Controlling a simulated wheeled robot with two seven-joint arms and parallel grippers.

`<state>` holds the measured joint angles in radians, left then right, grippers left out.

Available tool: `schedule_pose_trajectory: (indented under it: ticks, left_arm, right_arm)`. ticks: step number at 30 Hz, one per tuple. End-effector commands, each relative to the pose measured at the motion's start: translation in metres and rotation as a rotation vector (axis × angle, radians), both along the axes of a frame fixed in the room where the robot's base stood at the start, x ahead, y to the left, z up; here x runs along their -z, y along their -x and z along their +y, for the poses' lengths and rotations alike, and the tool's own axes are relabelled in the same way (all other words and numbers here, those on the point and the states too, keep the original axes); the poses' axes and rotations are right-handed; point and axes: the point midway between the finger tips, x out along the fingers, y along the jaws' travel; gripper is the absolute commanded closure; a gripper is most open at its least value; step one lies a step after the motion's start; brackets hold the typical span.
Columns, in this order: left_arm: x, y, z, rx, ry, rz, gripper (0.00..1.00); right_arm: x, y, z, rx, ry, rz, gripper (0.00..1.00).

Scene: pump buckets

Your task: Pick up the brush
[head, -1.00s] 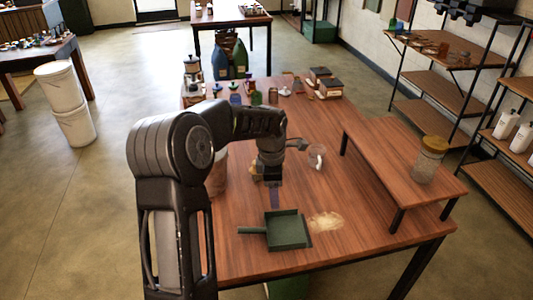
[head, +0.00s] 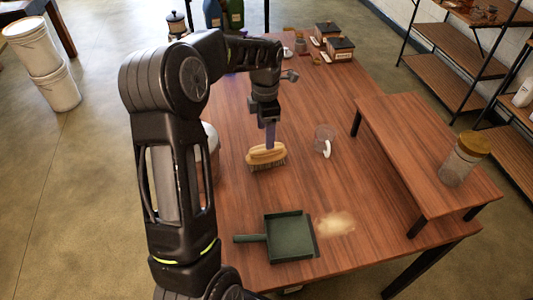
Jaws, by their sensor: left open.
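The brush (head: 266,156) lies on the wooden table, its pale wooden back up and dark bristles down. My left gripper (head: 270,140) points down just above the brush, its fingers at or very near the far edge of the brush's back. The jaws are open; from this angle I cannot tell whether a finger touches the brush. My right gripper is not in view.
A green dustpan (head: 289,237) lies at the front of the table, beside a patch of pale powder (head: 336,223). A clear mug (head: 324,139) stands right of the brush. A raised wooden shelf (head: 420,150) bears a lidded jar (head: 463,160). A pale container (head: 209,145) is partly behind my arm.

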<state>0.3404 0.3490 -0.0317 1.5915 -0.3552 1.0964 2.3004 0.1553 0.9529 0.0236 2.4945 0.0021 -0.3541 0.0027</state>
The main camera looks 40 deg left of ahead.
Motion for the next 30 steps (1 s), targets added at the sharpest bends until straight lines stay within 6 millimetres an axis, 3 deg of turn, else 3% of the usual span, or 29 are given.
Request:
schedule_pose_trajectory:
  ticks: [9,20,30]
  left_arm:
    - [0.026,0.0,0.0,0.001,0.0,0.002,0.33]
    - [0.03,0.0,0.0,0.001,0.0,0.003,0.33]
    - [0.074,-0.003,-0.001,0.001,0.001,0.003,0.33]
  right_arm:
    - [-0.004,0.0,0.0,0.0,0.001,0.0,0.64]
    - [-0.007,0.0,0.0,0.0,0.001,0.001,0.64]
    - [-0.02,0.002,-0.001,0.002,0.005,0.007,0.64]
